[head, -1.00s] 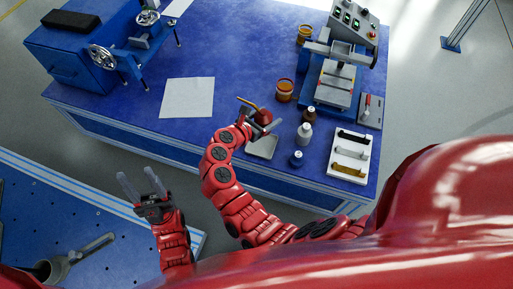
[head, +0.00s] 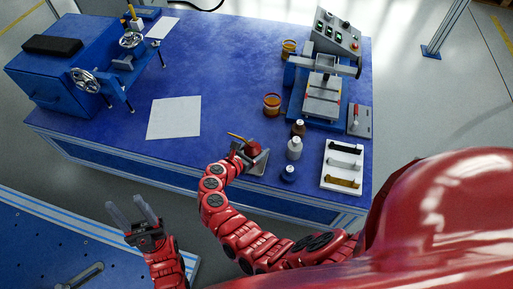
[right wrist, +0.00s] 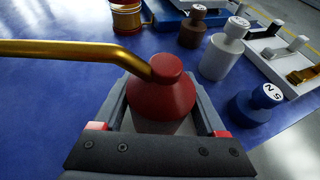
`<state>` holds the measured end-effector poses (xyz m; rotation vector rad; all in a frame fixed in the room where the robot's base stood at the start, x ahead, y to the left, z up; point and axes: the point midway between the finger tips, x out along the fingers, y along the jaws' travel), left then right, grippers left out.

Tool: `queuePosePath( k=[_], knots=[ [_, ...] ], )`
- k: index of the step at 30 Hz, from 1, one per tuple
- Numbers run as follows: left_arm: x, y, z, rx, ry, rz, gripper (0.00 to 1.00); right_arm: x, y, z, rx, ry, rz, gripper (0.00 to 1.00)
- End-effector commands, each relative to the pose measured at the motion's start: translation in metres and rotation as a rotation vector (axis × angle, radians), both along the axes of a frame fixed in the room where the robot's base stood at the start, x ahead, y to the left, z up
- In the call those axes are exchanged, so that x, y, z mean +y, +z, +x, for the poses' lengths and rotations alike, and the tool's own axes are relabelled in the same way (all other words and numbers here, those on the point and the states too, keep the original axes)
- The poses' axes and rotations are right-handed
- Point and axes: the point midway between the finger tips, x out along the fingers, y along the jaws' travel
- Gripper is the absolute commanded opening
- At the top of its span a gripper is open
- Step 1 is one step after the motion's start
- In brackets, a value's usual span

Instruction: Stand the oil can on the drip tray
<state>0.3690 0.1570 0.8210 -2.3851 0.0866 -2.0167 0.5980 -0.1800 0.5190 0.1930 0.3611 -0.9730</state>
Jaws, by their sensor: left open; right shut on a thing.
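The oil can (head: 253,149) is red with a long brass spout that points left. My right gripper (head: 252,155) is shut around its body; the red cone and cap (right wrist: 163,90) show between the fingers in the right wrist view. My left gripper (head: 131,209) is open and empty, at the lower left.
An amber jar (head: 272,104) is behind. A white rack (head: 342,166) lies further right. A paper sheet (head: 174,117) lies left, with clear bench between.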

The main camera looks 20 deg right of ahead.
Motion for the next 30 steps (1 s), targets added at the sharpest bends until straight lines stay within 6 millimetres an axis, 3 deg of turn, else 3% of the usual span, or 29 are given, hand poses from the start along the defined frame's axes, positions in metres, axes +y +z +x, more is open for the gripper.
queuePosePath(
  k=[13,14,15,18,30],
  knots=[
    [0.000,0.002,0.000,0.001,0.000,0.000,0.50,0.000,-0.004,0.000,-0.002,0.000,-0.001,0.00],
    [0.000,0.002,0.000,0.001,0.000,0.000,0.50,0.000,-0.005,0.000,0.000,-0.001,0.000,0.76],
    [0.000,0.002,0.000,0.001,0.000,0.000,0.50,0.000,-0.005,0.000,-0.001,-0.002,0.001,0.83],
    [0.000,0.002,0.000,0.001,0.000,0.000,0.50,0.000,-0.005,0.000,-0.001,-0.002,0.001,1.00],
    [0.000,-0.009,0.000,0.001,0.000,0.000,0.50,0.000,-0.009,0.000,-0.001,-0.001,0.002,1.00]
  ],
)
